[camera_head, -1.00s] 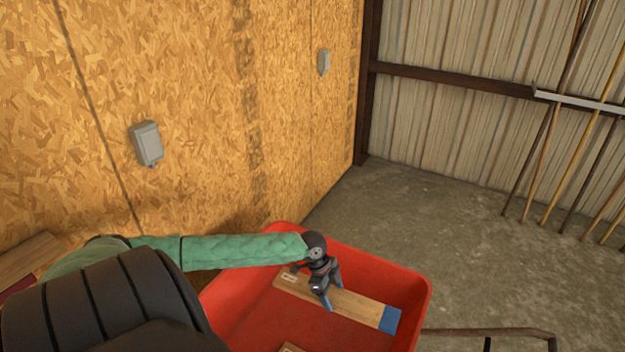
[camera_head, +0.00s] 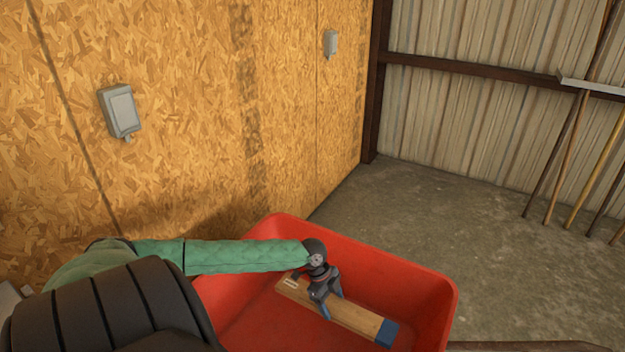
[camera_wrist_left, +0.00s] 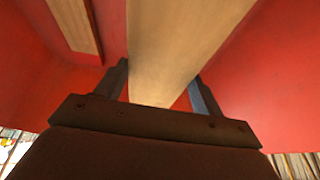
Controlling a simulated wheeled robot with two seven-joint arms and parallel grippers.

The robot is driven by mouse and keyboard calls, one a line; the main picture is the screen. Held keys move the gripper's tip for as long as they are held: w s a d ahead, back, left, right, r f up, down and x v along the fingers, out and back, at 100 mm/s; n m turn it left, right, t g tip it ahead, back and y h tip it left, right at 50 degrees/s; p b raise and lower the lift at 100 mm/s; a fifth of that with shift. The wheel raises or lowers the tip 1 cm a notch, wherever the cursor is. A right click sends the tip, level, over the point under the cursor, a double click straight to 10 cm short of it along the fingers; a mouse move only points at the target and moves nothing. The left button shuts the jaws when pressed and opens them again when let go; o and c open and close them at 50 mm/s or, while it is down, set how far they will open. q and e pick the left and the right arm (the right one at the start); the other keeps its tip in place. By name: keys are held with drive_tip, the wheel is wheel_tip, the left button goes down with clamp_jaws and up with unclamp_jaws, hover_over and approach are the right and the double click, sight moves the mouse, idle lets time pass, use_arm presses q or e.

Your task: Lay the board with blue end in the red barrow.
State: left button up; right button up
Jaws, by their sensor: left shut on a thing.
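The board with the blue end (camera_head: 357,317) is inside the red barrow (camera_head: 420,285), its blue end toward the lower right. My left gripper (camera_head: 334,303) is shut on the board near its middle, reaching in from the left. In the left wrist view the board (camera_wrist_left: 185,45) runs between the two fingers (camera_wrist_left: 160,90), with red barrow walls around it. I cannot tell whether the board touches the barrow floor. My right gripper is not in view.
Another wooden board (camera_wrist_left: 75,25) lies in the barrow in the wrist view. A chipboard wall (camera_head: 190,110) with grey boxes stands behind at left. Long-handled tools (camera_head: 575,155) lean at the right. The concrete floor (camera_head: 430,205) beyond the barrow is clear.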

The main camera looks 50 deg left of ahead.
sight(330, 302)
use_arm(q)
wheel_tip(330, 302, down, 3)
drive_tip(key=shift+w+a+b, duration=0.1)
drive_tip(key=shift+b, duration=0.8)
drive_tip(key=shift+f+b, duration=0.55)
drive_tip(key=shift+f, duration=4.95)
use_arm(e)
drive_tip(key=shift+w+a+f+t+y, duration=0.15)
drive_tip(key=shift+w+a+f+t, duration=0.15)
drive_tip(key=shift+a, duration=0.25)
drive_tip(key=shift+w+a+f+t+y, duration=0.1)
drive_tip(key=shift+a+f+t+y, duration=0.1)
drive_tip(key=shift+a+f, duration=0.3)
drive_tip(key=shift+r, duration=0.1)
use_arm(q)
drive_tip(key=o, duration=1.2)
drive_tip(key=shift+f, duration=0.1)
drive_tip(key=v, duration=1.2)
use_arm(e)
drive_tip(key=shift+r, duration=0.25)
